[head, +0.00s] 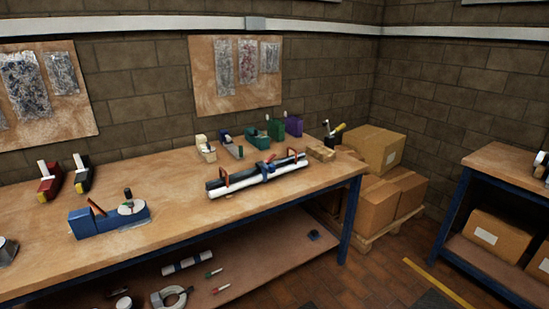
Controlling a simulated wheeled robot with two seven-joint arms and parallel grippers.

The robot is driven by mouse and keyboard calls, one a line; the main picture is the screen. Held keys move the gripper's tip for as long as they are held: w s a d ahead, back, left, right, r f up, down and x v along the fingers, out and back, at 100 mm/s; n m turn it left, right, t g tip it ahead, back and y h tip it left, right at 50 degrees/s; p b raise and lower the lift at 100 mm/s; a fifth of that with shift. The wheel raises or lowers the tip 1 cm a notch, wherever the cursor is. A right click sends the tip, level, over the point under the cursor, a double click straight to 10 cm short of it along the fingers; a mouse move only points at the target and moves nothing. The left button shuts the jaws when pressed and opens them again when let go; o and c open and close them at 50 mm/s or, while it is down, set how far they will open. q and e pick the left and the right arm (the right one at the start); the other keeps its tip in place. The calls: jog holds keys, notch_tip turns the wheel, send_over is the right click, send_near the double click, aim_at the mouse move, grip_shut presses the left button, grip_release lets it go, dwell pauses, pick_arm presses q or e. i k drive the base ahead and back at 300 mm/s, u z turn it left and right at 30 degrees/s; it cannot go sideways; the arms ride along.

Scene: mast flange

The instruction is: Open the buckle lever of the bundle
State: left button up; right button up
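The bundle (290,171) lies on the wooden workbench (180,240), right of the middle of the head view. It consists of long dark and white rods lying side by side, with red-orange brackets near both ends. A small blue piece with a red part (266,167), which looks like the buckle and its lever, sits at mid-length. It is too small to tell whether the lever is open or shut. Neither of my grippers is in view.
A blue device (110,219) with a round top stands at the bench's left. Several tape dispensers (228,144) and small holders line the back behind the bundle. Cardboard boxes (380,200) are stacked on a pallet at the right. The bench front before the bundle is clear.

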aim_at(224, 186)
jog(key=z, duration=0.65)
jog(key=i, duration=0.75)
jog(key=z, duration=0.85)
jog(key=i, duration=1.85)
jog(key=u, duration=1.35)
jog(key=i, duration=0.6)
jog(key=u, duration=0.55)
